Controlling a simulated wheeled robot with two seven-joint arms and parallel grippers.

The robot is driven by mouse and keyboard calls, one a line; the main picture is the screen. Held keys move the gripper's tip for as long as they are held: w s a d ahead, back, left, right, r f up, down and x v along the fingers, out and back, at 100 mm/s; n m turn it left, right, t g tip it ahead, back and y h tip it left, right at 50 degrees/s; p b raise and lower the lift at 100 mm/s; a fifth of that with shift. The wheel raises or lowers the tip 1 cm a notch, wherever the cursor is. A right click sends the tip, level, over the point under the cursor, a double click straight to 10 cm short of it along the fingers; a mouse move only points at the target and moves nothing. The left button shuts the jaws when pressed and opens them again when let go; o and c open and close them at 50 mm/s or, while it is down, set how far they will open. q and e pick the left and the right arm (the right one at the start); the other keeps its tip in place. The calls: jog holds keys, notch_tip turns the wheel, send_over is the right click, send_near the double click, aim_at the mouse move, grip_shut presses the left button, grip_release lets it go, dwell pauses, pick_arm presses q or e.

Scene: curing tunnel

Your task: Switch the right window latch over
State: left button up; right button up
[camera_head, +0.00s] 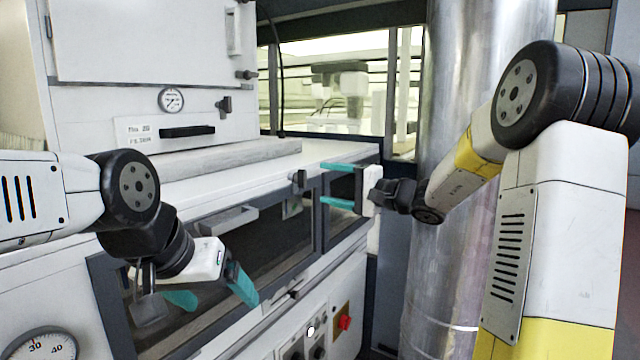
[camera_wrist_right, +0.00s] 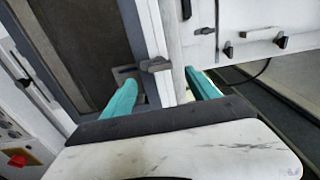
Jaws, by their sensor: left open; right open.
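The right window latch (camera_head: 299,180) is a small dark knob on the upper frame of the long tinted window, near the post between its panes. In the right wrist view the latch (camera_wrist_right: 155,65) shows as a dark grey block on the frame. My right gripper (camera_head: 322,185) is open, its teal fingers pointing at the latch, with a gap left between. In the right wrist view the right gripper (camera_wrist_right: 160,80) has the latch ahead, between the finger directions. My left gripper (camera_head: 212,298) is open and empty in front of the window's left part.
A grey bar handle (camera_head: 227,220) sits on the window left of the latch. A red switch (camera_head: 344,321) is on the panel below. A thick metal duct (camera_head: 440,250) stands to the right, behind my right arm. A white worktop ledge (camera_head: 200,180) runs above the window.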

jog(key=v, duration=0.4)
jog(key=s+a+f+n+g+h, duration=0.2)
jog(key=s+a+n+g, duration=0.1)
jog(key=s, duration=0.7)
jog(key=s+a+f+n+g+h, duration=0.2)
jog(key=s+g, duration=0.2)
jog(key=s, duration=0.5)
jog(key=s+d+f+n+t+h, duration=0.2)
jog(key=s+d+f+h, duration=0.2)
jog(key=s+d+h, duration=0.4)
jog(key=s+d, duration=0.2)
jog(key=shift+s+d+f+n, duration=0.2)
jog(key=shift+s+f+n, duration=0.15)
jog(key=shift+n, duration=0.05)
jog(key=shift+d, duration=0.1)
